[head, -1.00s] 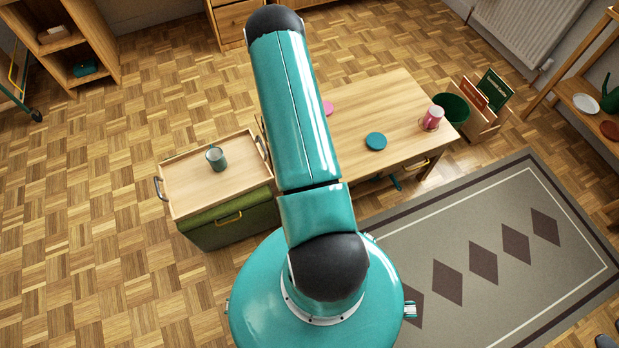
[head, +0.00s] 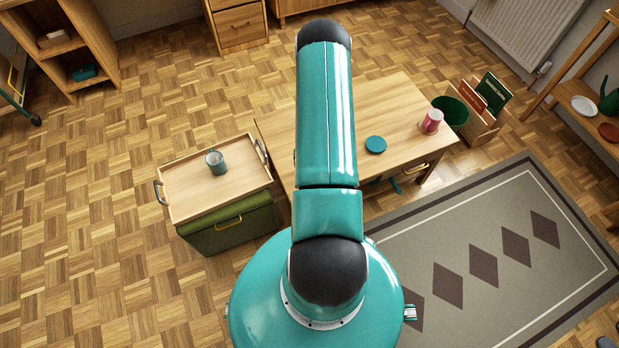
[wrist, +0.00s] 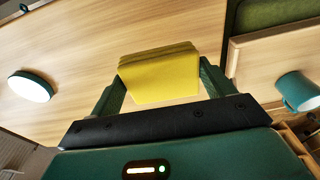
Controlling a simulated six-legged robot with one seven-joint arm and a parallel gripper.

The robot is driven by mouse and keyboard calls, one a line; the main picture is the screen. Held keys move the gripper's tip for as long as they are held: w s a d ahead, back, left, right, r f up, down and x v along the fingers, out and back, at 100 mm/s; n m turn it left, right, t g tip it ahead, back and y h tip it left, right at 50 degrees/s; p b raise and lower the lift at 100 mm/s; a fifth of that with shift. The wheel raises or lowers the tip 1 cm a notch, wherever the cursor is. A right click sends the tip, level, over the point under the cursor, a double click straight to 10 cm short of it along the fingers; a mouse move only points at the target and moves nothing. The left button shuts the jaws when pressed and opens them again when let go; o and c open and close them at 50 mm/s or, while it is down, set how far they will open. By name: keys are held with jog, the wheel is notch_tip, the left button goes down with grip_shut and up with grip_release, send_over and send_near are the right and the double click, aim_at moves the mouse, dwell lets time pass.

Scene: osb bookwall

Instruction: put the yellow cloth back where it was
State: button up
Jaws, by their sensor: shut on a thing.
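The yellow cloth (wrist: 160,74) shows in the wrist view as a folded block. My gripper (wrist: 162,88) is shut on it, with one dark green finger on each side. The cloth appears to be over the wooden table (wrist: 85,55); whether it touches the top I cannot tell. In the head view my arm hides the gripper and the cloth, and covers the middle of the table (head: 390,105).
A green bin (head: 452,110) is beyond the right end.

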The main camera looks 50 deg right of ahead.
jog(key=a+f, duration=0.1)
jog(key=s+a+f, duration=0.1)
jog(key=f, duration=0.1)
jog(key=shift+s, duration=0.15)
jog(key=shift+s+a+f, duration=0.1)
jog(key=shift+a+f, duration=0.05)
jog(key=shift+f, duration=0.8)
jog(key=shift+s+a+f, duration=0.1)
jog(key=shift+f, duration=0.85)
jog(key=shift+f, duration=0.1)
jog(key=o, duration=0.9)
jog(key=r, duration=0.8)
jog(key=s+r, duration=0.1)
jog(key=r, duration=0.3)
jog(key=shift+s+a+r, duration=0.1)
jog(key=shift+a, duration=0.3)
